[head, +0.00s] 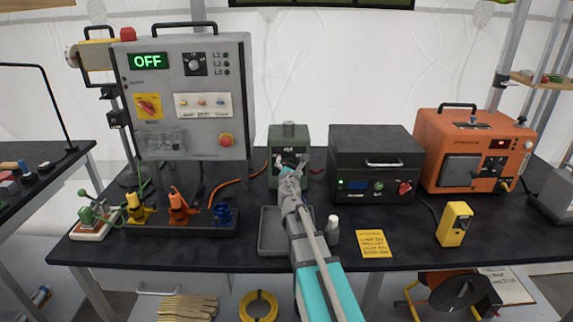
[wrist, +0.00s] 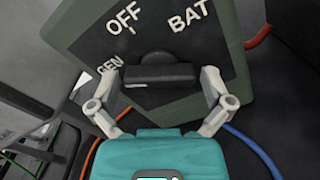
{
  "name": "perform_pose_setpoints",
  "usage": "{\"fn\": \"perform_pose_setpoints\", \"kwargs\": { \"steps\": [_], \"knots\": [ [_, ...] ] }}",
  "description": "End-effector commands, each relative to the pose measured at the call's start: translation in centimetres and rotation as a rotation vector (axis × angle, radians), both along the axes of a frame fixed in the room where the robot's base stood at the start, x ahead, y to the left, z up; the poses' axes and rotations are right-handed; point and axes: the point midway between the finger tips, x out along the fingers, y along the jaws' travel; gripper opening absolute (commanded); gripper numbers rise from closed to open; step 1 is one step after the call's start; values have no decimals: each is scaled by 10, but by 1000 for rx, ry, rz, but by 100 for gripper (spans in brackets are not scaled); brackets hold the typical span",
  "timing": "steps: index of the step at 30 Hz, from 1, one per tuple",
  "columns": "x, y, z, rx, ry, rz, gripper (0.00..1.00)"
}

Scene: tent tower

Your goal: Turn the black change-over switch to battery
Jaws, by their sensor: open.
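The black change-over switch (wrist: 158,72) sits on the dark face of a green box (wrist: 240,45), which shows tilted in the wrist view. Its face is lettered OFF, BAT and GEN. The knob's bar lies level across the wrist view; I cannot tell which word it points to. In the head view the green box (head: 288,134) stands at the middle back of the bench, its knob mostly hidden by my gripper (head: 291,168). My gripper (wrist: 160,77) is open, one finger at each side of the knob. Contact is not clear.
A grey panel (head: 190,125) reading OFF stands to the left. A dark grey unit (head: 375,150) stands close to the right of the green box, with an orange unit (head: 475,125) beyond.

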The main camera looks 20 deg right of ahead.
Motion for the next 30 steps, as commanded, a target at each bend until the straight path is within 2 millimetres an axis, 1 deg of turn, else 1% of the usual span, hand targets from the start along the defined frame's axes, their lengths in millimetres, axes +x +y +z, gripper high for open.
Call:
{"fn": "perform_pose_setpoints", "kwargs": {
  "steps": [8, 9, 17, 18, 19, 30],
  "knots": [
    [0, 0, 0, 0, 0, 1, 100],
    [0, 0, 0, 0, 0, 1, 98],
    [1, 1, 0, 0, 0, 1, 50],
    [1, 1, 0, 0, 0, 1, 42],
    [1, 1, 0, 0, 0, 1, 38],
    [1, 2, 0, 40, -15, 2, 38]
  ]
}}
